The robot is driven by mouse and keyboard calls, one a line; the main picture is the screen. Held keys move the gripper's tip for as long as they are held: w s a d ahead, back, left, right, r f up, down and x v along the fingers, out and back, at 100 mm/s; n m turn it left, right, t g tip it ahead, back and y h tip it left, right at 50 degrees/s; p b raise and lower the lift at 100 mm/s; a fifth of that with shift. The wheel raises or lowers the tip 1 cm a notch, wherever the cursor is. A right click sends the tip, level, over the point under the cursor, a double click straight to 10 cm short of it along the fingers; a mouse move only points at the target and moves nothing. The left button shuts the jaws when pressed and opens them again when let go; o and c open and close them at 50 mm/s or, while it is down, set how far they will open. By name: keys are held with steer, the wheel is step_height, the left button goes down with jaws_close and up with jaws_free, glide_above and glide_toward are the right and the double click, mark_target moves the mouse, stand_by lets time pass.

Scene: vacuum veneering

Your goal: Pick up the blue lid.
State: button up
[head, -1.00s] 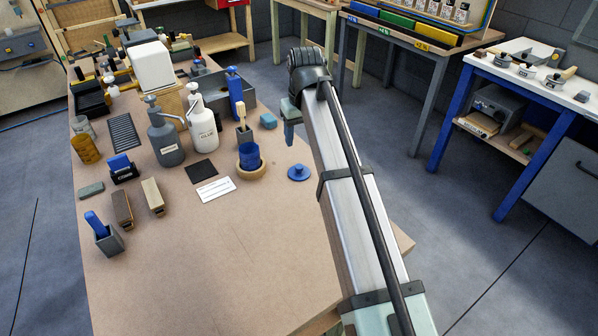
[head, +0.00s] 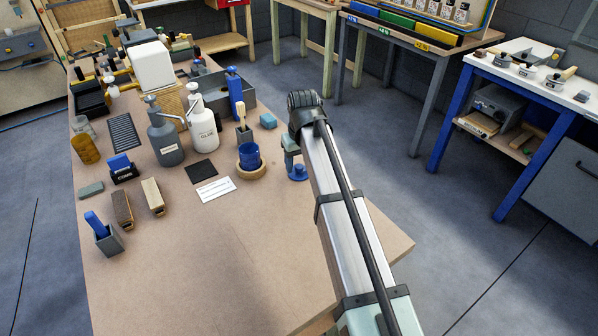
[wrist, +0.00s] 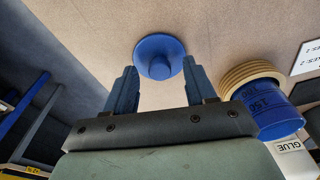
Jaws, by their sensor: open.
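The blue lid (wrist: 160,52) is a round disc with a central knob, lying on the tabletop. In the wrist view it sits just beyond and between the two fingertips of my gripper (wrist: 158,75). In the head view the lid (head: 298,174) is partly hidden by my gripper (head: 291,158), which is right over it. My gripper is open, with nothing between its fingers. I cannot tell whether the fingers touch the lid.
A blue cup (head: 249,157) stands in a wooden ring (head: 251,171) just left of the lid. A teal block (head: 268,121) lies behind. A white card (head: 216,189) and glue bottle (head: 203,128) are further left. The front of the wooden table (head: 200,270) is clear.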

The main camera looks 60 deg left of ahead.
steer(key=shift+f, duration=0.35)
steer(key=shift+c, duration=0.4)
jaws_close()
steer(key=shift+r, duration=0.1)
